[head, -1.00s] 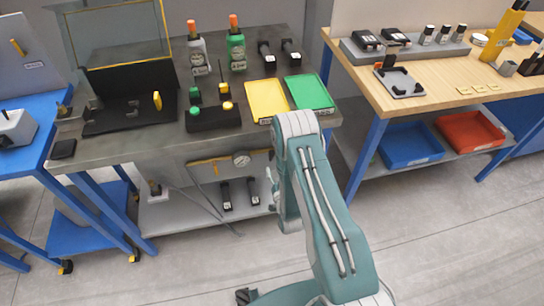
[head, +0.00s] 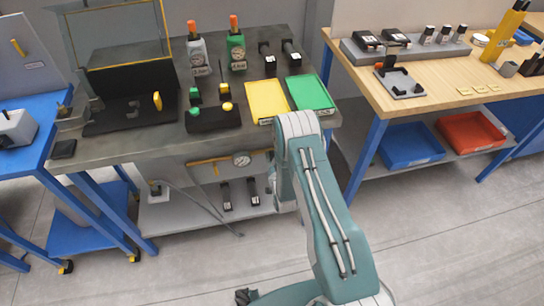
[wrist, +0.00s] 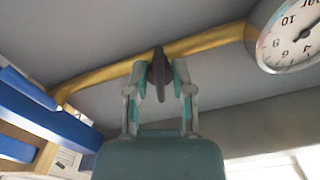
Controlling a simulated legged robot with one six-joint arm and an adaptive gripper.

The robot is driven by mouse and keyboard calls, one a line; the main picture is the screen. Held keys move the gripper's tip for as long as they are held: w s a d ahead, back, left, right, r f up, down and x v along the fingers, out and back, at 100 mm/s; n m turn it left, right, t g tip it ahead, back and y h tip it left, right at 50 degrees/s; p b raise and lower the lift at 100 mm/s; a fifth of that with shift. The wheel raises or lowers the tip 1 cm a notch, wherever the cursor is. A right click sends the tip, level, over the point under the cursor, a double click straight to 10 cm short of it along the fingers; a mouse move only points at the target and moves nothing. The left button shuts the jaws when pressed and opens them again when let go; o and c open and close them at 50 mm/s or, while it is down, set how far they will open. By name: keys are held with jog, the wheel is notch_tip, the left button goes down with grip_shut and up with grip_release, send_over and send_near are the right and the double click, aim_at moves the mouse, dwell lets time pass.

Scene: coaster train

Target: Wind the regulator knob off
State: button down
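The regulator knob (wrist: 159,73) shows in the wrist view as a dark, narrow piece in front of a yellow pipe (wrist: 105,77). My gripper (wrist: 160,76) has one finger on each side of it and looks shut on it. A round white pressure gauge (wrist: 290,35) sits at the pipe's right end in the wrist view. In the head view the gauge (head: 241,159) and yellow pipe (head: 208,161) are under the dark bench. There I cannot make out the knob, and my arm hides the gripper.
The dark bench top (head: 150,148) overhangs the lower shelf (head: 185,217), which holds black pieces (head: 227,194) and a hose. A yellow tray (head: 266,99) and a green tray (head: 309,92) lie above. Blue bench legs (head: 368,160) stand to the right.

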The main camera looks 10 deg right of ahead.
jog(key=shift+r+n, duration=0.1)
jog(key=shift+n, duration=0.2)
jog(key=n, duration=0.4)
jog(key=shift+w+a+n, duration=0.1)
jog(key=shift+n, duration=0.2)
jog(key=n, duration=0.4)
jog(key=shift+n, duration=0.3)
jog(key=n, duration=0.4)
jog(key=shift+a+n, duration=0.15)
jog(key=shift+n, duration=0.15)
jog(key=n, duration=0.4)
jog(key=shift+a+n, duration=0.1)
jog(key=shift+n, duration=0.2)
jog(key=shift+f, duration=0.35)
jog(key=shift+c, duration=2.4)
grip_release()
jog(key=shift+r, duration=0.1)
